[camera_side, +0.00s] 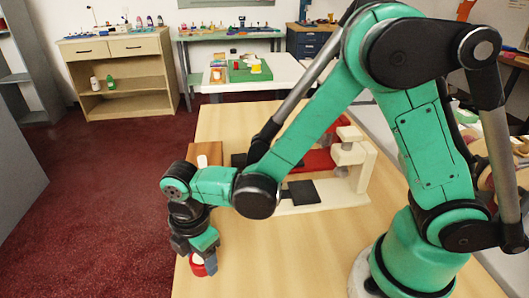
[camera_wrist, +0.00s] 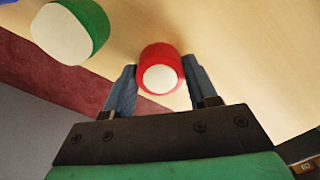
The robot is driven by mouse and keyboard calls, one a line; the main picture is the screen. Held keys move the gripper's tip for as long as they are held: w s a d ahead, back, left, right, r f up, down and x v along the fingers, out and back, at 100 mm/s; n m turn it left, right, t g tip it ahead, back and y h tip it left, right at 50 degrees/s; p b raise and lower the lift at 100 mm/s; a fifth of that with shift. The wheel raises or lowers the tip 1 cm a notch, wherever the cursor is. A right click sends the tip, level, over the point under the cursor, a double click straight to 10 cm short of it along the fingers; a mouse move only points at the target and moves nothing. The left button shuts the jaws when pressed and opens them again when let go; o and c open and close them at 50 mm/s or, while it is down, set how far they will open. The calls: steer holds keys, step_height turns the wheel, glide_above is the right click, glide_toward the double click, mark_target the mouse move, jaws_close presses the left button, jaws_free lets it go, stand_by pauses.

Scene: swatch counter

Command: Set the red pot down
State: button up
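The red pot (camera_wrist: 152,55) has a pale, round end face turned toward the wrist camera. It sits between the two grey-blue fingertips of my gripper (camera_wrist: 160,75), which press close against its sides. In the side view the red pot (camera_side: 196,258) shows at the low end of my gripper (camera_side: 205,262), by the table's left edge. A finger hides part of it there. I cannot tell whether it touches the table.
A green pot (camera_wrist: 92,18) with a pale end stands at the upper left in the wrist view, near the table edge. The wooden table (camera_side: 290,250) is bare at the front. A cream fixture (camera_side: 350,180) with a dark pad (camera_side: 303,192) stands farther back.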

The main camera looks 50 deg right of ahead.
steer(key=o, duration=0.3)
steer(key=shift+o, duration=0.2)
step_height(320, 180, up, 12)
steer(key=s+d+r+m+t, duration=0.1)
steer(key=d+m+t, duration=0.6)
steer(key=d+m, duration=0.7)
steer(key=shift+s+m, duration=0.8)
steer(key=shift+m, duration=1.2)
steer(key=shift+r, duration=0.1)
